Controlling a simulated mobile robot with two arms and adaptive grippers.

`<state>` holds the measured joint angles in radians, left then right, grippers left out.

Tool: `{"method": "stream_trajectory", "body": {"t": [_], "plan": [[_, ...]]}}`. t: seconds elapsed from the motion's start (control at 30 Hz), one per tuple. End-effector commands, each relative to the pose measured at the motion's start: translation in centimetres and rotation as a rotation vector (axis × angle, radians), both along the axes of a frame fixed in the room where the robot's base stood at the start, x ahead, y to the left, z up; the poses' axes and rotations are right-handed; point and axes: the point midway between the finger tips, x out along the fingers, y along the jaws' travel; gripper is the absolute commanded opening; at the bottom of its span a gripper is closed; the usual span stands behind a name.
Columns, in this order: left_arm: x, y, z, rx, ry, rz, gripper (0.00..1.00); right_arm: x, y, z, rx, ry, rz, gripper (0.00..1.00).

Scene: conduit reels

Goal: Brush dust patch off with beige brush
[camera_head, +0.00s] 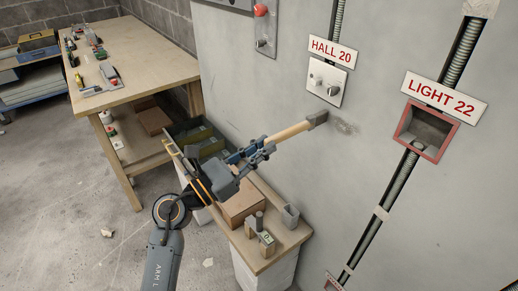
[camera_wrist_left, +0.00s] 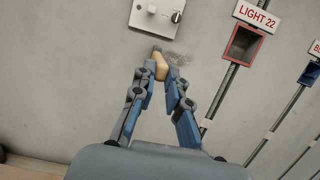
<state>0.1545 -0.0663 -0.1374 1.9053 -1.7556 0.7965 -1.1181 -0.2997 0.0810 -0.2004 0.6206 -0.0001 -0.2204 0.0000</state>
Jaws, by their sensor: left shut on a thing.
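The beige brush (camera_head: 290,133) is in my left gripper (camera_head: 262,148), which is shut on its handle. The brush points up and right at the wall, its dark head at the far end. In the left wrist view, the gripper (camera_wrist_left: 163,85) grips the brush (camera_wrist_left: 161,66), seen nearly end-on. The dust patch (camera_head: 346,128) is a grey smudge on the wall below the HALL 20 switch plate. The brush head is at its left edge; I cannot tell whether it touches the wall. The patch also shows in the left wrist view (camera_wrist_left: 178,58). My right gripper is not in view.
The HALL 20 switch plate (camera_head: 325,81) is just above the patch. A red-framed open box (camera_head: 425,131) under the LIGHT 22 sign and a conduit run (camera_head: 392,192) are to the right. A small bench (camera_head: 268,258) with boxes stands below; a workbench (camera_head: 142,52) is at left.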

Motion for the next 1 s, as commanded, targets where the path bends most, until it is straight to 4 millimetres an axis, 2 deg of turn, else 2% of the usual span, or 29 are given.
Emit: {"method": "stream_trajectory", "body": {"t": [0.33, 0.7, 1.0], "plan": [[0.0, -0.3, 0.1, -0.001, -0.001, 0.000, 0.00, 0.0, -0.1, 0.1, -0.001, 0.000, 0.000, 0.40], [-2.0, -1.5, 0.1, -0.001, 0.000, 0.001, 0.00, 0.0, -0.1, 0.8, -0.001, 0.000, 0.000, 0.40], [-2.7, -2.1, 0.0, 0.001, 0.000, -0.001, 0.00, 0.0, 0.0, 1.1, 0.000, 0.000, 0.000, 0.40]]}}
